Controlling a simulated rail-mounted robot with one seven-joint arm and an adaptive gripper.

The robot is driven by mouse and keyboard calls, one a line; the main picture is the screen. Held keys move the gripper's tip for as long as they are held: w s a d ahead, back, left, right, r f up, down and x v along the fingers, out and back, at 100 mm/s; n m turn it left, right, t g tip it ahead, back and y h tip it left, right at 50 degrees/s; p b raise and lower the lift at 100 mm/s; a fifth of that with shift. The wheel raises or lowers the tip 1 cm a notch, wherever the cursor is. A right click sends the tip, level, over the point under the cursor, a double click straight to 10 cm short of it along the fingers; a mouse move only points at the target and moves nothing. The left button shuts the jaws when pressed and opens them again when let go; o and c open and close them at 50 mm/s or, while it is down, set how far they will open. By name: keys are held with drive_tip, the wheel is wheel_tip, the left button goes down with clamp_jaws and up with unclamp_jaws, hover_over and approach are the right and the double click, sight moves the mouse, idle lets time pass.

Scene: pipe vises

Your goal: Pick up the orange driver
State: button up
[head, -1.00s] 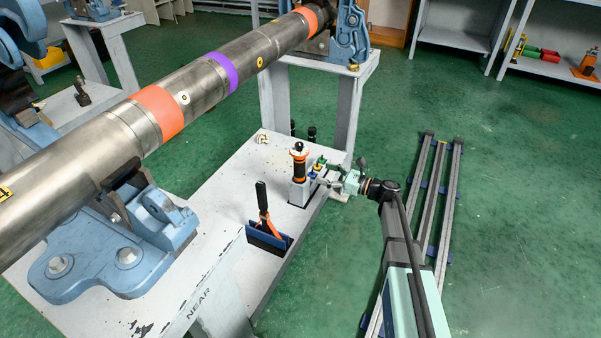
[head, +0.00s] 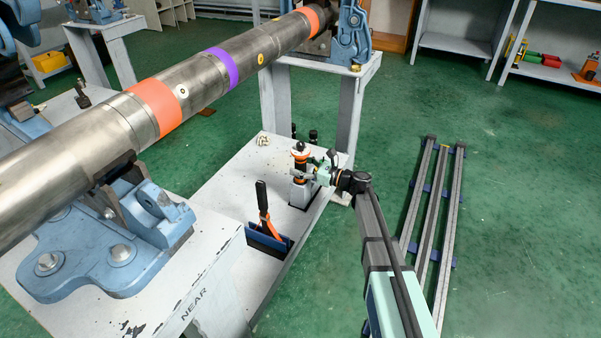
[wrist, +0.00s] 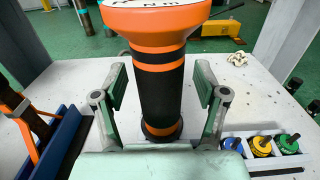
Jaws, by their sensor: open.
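The orange driver (wrist: 158,80) stands upright in the wrist view, with a wide orange and white head and a black grip with orange bands. In the head view the driver (head: 300,160) stands in a grey holder (head: 301,193) on the low bench. My gripper (wrist: 162,100) is open, with one finger on each side of the driver's grip. A gap shows between the grip and each finger. In the head view my gripper (head: 310,174) reaches the driver from the right and covers part of it.
Blue, yellow and green capped pieces (wrist: 262,146) sit in a tray right of the driver. A blue holder (head: 268,239) with an orange-and-black tool (head: 263,208) stands to the left. A large pipe (head: 180,90) on blue vises runs above and behind. A crumpled item (wrist: 238,59) lies on the bench.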

clamp_jaws()
drive_tip(key=shift+r, duration=0.1)
